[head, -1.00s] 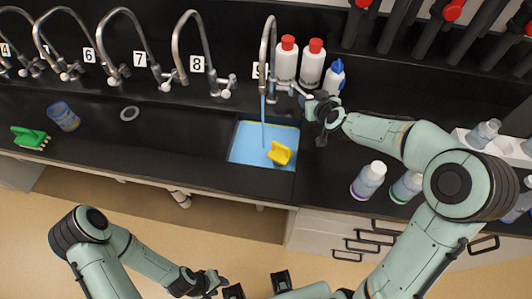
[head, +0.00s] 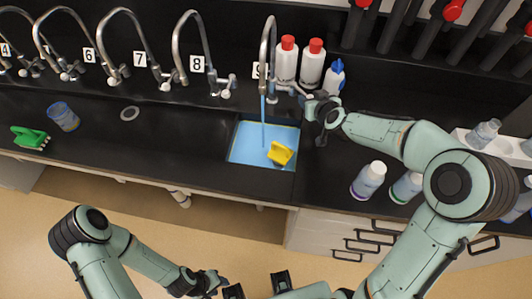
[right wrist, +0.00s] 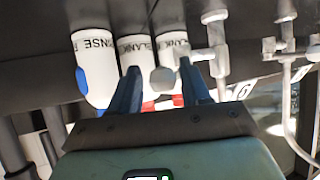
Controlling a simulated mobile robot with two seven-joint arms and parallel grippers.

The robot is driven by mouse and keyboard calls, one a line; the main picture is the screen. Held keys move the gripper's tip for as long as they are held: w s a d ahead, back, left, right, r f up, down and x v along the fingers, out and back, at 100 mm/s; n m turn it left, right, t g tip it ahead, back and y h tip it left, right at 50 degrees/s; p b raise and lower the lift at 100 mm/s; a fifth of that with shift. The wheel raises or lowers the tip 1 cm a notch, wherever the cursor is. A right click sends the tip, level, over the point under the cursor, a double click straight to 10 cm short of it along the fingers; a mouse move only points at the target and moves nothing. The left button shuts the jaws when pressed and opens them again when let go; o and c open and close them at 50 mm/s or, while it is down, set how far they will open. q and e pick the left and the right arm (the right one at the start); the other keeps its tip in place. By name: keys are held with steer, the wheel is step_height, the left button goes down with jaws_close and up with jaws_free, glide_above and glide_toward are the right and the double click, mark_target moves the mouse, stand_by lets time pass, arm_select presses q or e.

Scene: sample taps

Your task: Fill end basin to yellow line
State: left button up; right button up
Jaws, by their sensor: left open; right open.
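The end basin (head: 250,146) is set in the black counter under the tap (head: 268,45) at the right end of the row. Blue water (head: 250,152) lies in it, and a blue stream runs down from the spout. A yellow object (head: 281,153) is in the water. I cannot make out the yellow line. My right gripper (head: 311,100) is at this tap's handle. In the right wrist view its open fingers stand on either side of a pale handle knob (right wrist: 163,80); I cannot tell whether they touch it. My left gripper (head: 222,287) is open and empty, low in front of the counter.
Two white bottles with red caps (head: 287,62) and a blue-capped bottle (head: 334,78) stand behind the right gripper. More bottles (head: 368,181) stand right of the basin. A green brush (head: 29,137) and a blue jar (head: 63,116) are at left. The counter between is mostly clear.

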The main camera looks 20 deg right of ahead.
arm_select(q)
steer(key=w+r+p, duration=0.2)
steer(key=r, duration=0.1)
arm_select(e)
steer(key=a, duration=0.5)
steer(key=shift+s, duration=0.1)
stand_by(0.4)
arm_select(q)
steer(key=shift+w+r+p, duration=0.3)
steer(key=shift+r+p, duration=0.1)
steer(key=shift+p, duration=0.1)
arm_select(e)
steer(key=a+v, duration=0.1)
steer(key=v, duration=0.5)
steer(key=shift+s+r, duration=0.25)
arm_select(q)
steer(key=shift+s, duration=0.1)
arm_select(e)
steer(key=shift+a+f, duration=0.1)
stand_by(0.4)
